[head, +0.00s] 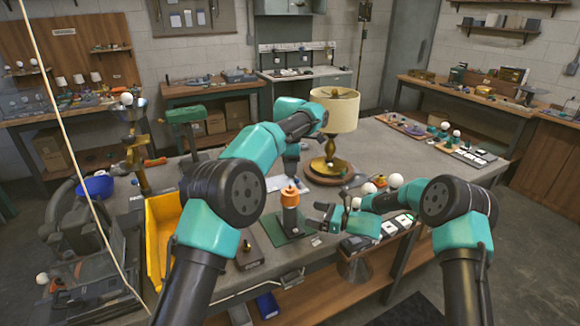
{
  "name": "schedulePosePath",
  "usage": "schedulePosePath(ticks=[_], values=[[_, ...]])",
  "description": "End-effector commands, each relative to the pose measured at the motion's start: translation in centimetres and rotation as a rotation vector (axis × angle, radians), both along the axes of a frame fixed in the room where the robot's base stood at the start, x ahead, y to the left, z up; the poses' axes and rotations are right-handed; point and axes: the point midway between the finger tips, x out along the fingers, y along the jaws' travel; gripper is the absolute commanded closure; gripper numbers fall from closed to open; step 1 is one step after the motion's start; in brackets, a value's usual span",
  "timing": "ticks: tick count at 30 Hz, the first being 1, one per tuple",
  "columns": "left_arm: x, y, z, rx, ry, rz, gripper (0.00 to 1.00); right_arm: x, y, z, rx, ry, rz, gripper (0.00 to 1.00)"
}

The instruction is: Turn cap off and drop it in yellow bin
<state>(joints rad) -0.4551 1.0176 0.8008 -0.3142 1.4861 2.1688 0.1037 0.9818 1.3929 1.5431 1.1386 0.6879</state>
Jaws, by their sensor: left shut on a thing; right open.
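An orange cap (290,197) sits at the top of a dark upright post (290,222), which stands on a green plate (277,236) on the bench. My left gripper (291,181) points down from above and is shut on the orange cap; its fingers are small and partly hidden. My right gripper (319,216) is open and empty, just right of the post and pointing left at it. It looks apart from the post, but the gap is hard to judge. The yellow bin (157,250) is at the left, partly hidden behind my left arm.
A lamp with a cream shade (334,112) and brass base stands behind the cap. White bulbs (395,180) and small trays (355,243) lie right of the post. A brass stand (135,160) rises behind the bin. The right part of the bench (440,180) has free room.

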Motion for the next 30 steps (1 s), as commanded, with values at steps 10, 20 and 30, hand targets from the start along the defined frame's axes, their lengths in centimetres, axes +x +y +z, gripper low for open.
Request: schedulePosePath(ticks=[10, 20, 30], values=[[0.0, 0.0, 0.0, 0.0, 0.0, 0.0, 0.93, -0.9, -2.4, 0.0, 0.0, 0.0, 0.0, 0.14], [0.0, 0.0, 0.0, 0.0, 0.0, 0.0, 0.93, -0.9, -2.3, 0.0, 0.0, 0.0, 0.001, 0.14], [-0.7, 1.1, 0.1, 0.0, 0.0, 0.041, 0.93, -0.4, -3.0, 0.1, 0.007, 0.017, -0.03, 0.14]])
